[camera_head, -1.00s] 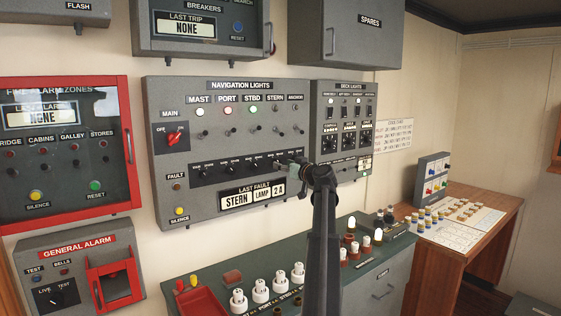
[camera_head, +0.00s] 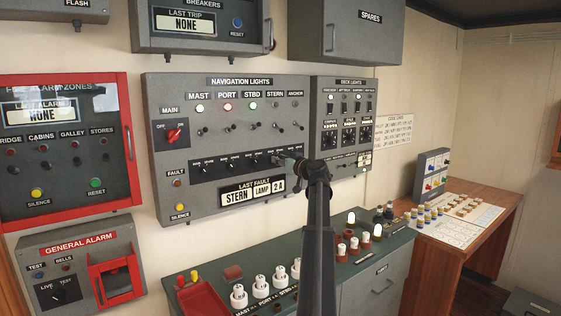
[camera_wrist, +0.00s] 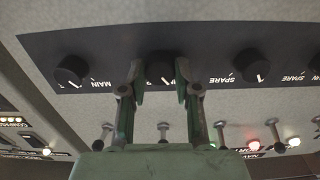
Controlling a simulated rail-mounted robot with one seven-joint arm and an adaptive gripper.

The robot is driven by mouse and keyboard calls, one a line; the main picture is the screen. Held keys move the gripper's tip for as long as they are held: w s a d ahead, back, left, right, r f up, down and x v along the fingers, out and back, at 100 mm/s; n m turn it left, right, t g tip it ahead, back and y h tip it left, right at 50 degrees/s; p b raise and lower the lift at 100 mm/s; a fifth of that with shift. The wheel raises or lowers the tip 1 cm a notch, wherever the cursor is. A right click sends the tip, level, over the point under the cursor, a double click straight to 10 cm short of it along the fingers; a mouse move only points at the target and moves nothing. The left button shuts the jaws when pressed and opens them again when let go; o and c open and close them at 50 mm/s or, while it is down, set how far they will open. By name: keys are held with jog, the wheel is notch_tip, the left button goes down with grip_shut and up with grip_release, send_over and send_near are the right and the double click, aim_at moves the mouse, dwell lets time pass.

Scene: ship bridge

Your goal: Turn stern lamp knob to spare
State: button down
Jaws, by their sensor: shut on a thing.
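The navigation lights panel (camera_head: 160,90) hangs on the wall, with a black strip of small knobs (camera_head: 205,168) below its switches. My gripper (camera_head: 280,161) reaches the right part of this strip, under the stern column. In the wrist view, which is upside down to the panel, the two fingers (camera_wrist: 160,75) are shut on the black stern lamp knob (camera_wrist: 160,68), one on each side. The stern lamp (camera_head: 275,105) is dark. The display (camera_head: 252,191) reads "STERN LAMP 2 A".
Neighbouring knobs stand to the left (camera_wrist: 72,70) and right (camera_wrist: 252,63) of the held knob in the wrist view. Toggle switches (camera_wrist: 163,130) lie close by the fingers. Below the panel, a green counter (camera_head: 215,262) bears lamps and a red tray (camera_head: 203,300).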

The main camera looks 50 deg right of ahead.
jog(key=shift+m+b, duration=0.4)
jog(key=m+b, duration=0.2)
jog(key=m, duration=1.1)
jog(key=shift+r+b, duration=0.1)
jog(key=shift+b, duration=0.2)
jog(key=c, duration=0.8)
grip_release()
jog(key=shift+s, duration=0.1)
